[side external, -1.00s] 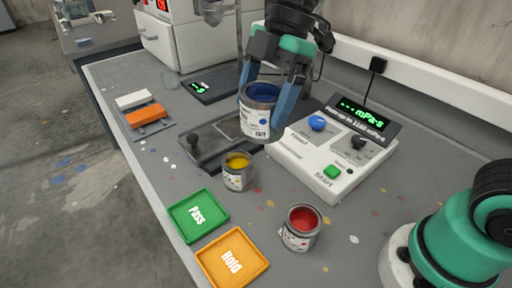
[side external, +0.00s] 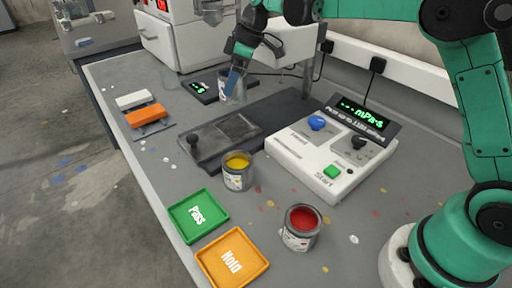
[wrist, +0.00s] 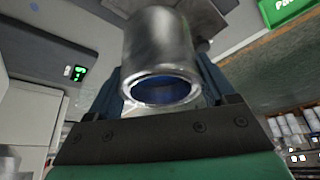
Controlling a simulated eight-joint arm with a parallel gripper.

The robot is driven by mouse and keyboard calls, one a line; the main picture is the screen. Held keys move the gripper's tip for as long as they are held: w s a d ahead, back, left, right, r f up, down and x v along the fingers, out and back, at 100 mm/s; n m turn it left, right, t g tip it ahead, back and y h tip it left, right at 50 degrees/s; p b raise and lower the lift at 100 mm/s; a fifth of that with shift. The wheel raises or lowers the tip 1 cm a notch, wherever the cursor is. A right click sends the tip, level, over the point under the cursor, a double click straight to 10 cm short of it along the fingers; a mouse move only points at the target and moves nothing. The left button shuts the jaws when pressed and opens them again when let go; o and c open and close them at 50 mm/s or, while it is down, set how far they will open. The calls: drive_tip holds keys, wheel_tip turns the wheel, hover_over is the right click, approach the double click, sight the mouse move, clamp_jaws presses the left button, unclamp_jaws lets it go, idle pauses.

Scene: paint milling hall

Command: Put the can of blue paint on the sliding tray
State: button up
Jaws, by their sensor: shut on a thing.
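The can of blue paint (side external: 225,97) is in my gripper (side external: 233,84), at the back of the bench by the small scale. Its height above the bench is hard to judge. The wrist view shows the grey can (wrist: 160,48) between my two fingers (wrist: 160,85), with blue paint inside its rim. The sliding tray (side external: 210,148) is a dark plate with a black knob at its left end, and it lies empty in front of the can. The can is not over the tray's knob end.
A yellow paint can (side external: 238,178) and a red paint can (side external: 301,240) stand in front. A green Pass tray (side external: 180,222) and an orange Hold tray (side external: 212,265) lie near the edge. The white viscometer (side external: 300,160) is on the right, the scale (side external: 197,91) behind.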

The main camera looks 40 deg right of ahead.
sight(246, 82)
drive_tip(key=shift+w+d+f, duration=0.2)
drive_tip(key=shift+w+f, duration=0.05)
drive_tip(key=shift+f, duration=3.4)
drive_tip(key=shift+f, duration=0.6)
drive_tip(key=o, duration=1.3)
drive_tip(key=shift+v, duration=2.8)
